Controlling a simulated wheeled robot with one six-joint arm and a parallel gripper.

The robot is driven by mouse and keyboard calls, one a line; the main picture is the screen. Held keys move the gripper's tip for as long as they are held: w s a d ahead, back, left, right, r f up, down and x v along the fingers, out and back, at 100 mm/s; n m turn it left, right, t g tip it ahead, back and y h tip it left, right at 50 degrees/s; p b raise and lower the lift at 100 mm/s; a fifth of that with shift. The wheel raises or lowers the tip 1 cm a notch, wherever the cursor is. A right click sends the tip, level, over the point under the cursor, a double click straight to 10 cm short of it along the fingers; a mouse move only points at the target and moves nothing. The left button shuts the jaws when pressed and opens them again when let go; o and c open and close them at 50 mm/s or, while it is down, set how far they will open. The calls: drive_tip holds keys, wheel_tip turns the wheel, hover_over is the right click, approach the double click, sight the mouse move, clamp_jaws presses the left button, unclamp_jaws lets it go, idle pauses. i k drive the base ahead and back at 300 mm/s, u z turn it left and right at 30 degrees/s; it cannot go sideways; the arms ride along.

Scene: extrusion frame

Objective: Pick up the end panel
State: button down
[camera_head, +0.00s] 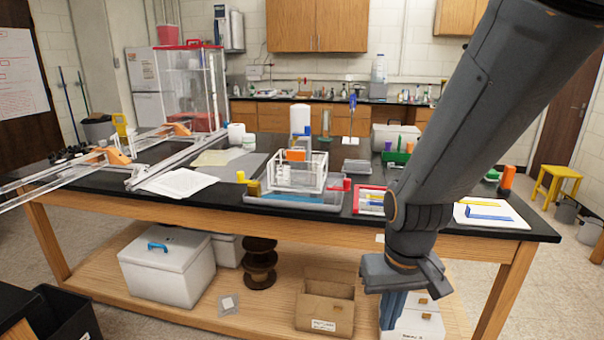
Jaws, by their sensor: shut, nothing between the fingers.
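My gripper (392,312) hangs in front of the table's front edge, pointing down, with its blue fingers together and nothing held. No part is clearly recognisable as the end panel. A white open frame (320,180) with an orange block inside stands on a grey-blue base at mid-table, left of and behind my gripper. A white board (490,224) with blue and yellow strips lies at the table's right end. A red-edged tray (369,199) with coloured strips lies just left of my arm. My arm hides part of the table to its right.
Long clear rails (150,170) with orange brackets reach past the black tabletop's left end (100,194). A white sheet (180,183) lies near them. A white lidded box (167,265) and an open cardboard box (325,305) sit on the lower shelf (215,318). A yellow stool (556,183) stands right.

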sight(294, 170)
drive_tip(key=u, duration=0.55)
drive_tip(key=k, duration=1)
drive_tip(key=z, duration=0.9)
drive_tip(key=i, duration=1.65)
